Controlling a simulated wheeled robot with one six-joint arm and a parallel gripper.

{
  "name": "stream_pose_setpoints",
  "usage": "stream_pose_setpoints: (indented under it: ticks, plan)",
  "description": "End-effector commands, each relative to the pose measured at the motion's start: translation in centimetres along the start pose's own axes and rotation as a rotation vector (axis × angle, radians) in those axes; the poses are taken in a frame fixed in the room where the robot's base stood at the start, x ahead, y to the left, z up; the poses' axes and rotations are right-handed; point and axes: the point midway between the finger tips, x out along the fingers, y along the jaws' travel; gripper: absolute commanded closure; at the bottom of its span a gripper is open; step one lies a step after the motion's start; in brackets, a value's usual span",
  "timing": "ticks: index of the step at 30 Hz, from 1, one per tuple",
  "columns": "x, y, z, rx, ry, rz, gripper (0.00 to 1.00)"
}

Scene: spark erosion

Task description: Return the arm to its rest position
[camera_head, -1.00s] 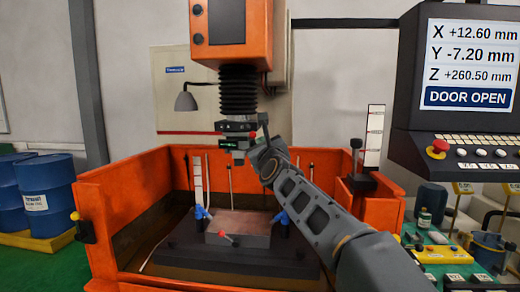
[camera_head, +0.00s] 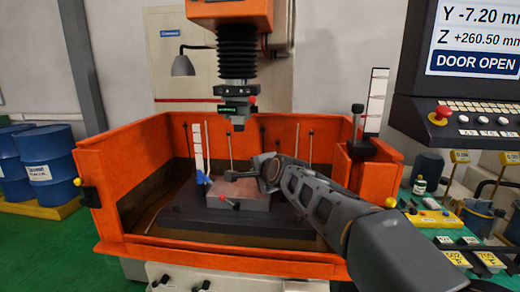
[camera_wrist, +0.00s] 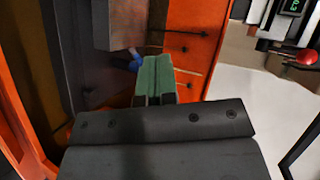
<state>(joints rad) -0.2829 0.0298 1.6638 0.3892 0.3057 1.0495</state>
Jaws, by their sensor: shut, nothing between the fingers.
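My gripper (camera_head: 229,175) is at the end of my grey arm, which reaches in from the lower right over the orange tank (camera_head: 120,165). It points left, in front of the machine head (camera_head: 238,95) and lower than it, over the workpiece block (camera_head: 240,198) in this view. In the wrist view the greenish fingers (camera_wrist: 155,78) are together with nothing seen between them. The arm is extended, not folded.
The control panel (camera_head: 470,95) hangs at the right, above a bench with bottles and trays. Blue drums (camera_head: 45,155) stand far left.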

Motion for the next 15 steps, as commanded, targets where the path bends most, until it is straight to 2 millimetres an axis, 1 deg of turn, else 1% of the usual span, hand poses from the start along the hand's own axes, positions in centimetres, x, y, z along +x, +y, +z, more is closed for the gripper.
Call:
stream_pose_setpoints:
  ticks: [1, 2, 3, 5, 6, 8, 9, 12, 15]
  plan:
    - [-1.2, 3.7, 0.1, -0.176, -0.026, 0.110, 1.00]
    - [-1.9, 5.9, 0.1, -0.289, -0.051, 0.176, 1.00]
    - [-3.2, 8.9, 0.1, -0.432, -0.093, 0.262, 1.00]
    - [-5.3, 13.1, 0.1, -0.621, -0.166, 0.377, 1.00]
    - [-6.9, 15.8, 0.0, -0.727, -0.219, 0.446, 1.00]
    - [-9.3, 19.4, -0.1, -0.863, -0.301, 0.535, 1.00]
    - [-11.0, 21.6, -0.2, -0.935, -0.354, 0.588, 1.00]
    - [-14.8, 26.3, -0.3, -1.061, -0.467, 0.693, 1.00]
    - [-18.1, 29.9, -0.4, -1.108, -0.529, 0.770, 1.00]
